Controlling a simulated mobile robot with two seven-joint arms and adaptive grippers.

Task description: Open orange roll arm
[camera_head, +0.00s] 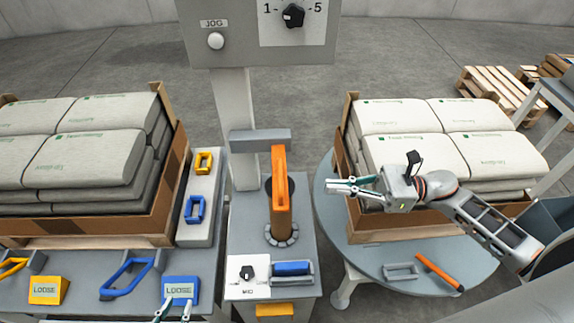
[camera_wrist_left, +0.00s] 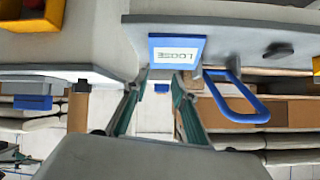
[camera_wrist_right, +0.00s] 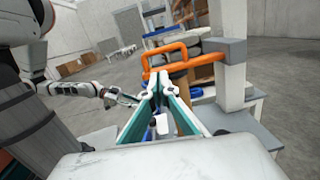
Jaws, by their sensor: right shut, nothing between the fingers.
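The orange roll arm (camera_head: 281,190) reaches from a grey block (camera_head: 260,141) on the column toward the front, over a dark round hole in the grey pedestal. My right gripper (camera_head: 328,187) is shut and empty, to the right of the arm and apart from it. In the right wrist view, the orange arm (camera_wrist_right: 200,61) with its looped end stands beyond the fingertips (camera_wrist_right: 157,77). My left gripper (camera_head: 177,303) is open and empty at the front left, by the blue LOOSE block (camera_head: 180,289). That block also shows in the left wrist view (camera_wrist_left: 177,49).
Sack-laden crates stand left (camera_head: 165,228) and right (camera_head: 350,212). Blue (camera_head: 127,279) and yellow handles lie on the left bench. A knob panel (camera_head: 248,293) and blue handle (camera_head: 291,268) sit below the arm. An orange bar (camera_head: 440,272) lies on the round table.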

